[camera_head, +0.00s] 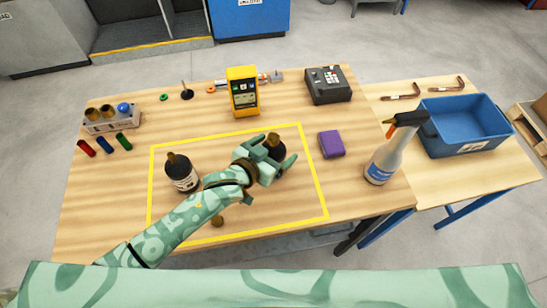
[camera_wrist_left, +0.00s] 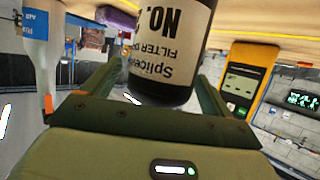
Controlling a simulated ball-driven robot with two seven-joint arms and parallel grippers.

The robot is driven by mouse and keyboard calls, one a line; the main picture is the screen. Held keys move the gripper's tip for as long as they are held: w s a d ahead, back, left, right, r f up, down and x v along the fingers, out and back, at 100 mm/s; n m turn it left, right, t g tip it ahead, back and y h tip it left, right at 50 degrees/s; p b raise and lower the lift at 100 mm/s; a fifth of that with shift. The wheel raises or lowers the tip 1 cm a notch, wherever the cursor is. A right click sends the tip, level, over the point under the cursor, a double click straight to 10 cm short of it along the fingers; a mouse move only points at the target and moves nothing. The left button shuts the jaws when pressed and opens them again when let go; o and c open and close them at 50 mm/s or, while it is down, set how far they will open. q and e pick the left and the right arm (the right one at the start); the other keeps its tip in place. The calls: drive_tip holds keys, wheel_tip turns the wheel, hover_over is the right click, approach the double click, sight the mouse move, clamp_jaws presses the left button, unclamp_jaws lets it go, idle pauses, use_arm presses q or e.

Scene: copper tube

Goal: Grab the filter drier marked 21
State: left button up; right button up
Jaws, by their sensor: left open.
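Two black filter driers with copper-coloured tops stand on the wooden table inside a yellow outline. One (camera_head: 181,174) is at the left with a pale label whose number is too small to read. The other (camera_head: 277,142) is at my left gripper (camera_head: 275,153), partly hidden by it. My left gripper's fingers are open, one on each side of this drier. In the left wrist view, the drier's body (camera_wrist_left: 165,55) is upside down between the fingers (camera_wrist_left: 160,78). My right gripper is not in view.
A yellow meter (camera_head: 243,92) stands behind the outline. A purple block (camera_head: 332,144) and a spray bottle (camera_head: 385,158) stand to the right. A blue crate (camera_head: 465,125) is on the side table. A small brown round piece (camera_head: 217,221) lies near the front of the outline.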

use_arm(q)
drive_tip(key=shift+s, duration=0.1)
drive_tip(key=shift+c, duration=0.4)
drive_tip(key=c, duration=1)
drive_tip(key=shift+r, duration=0.1)
drive_tip(key=c, duration=0.4)
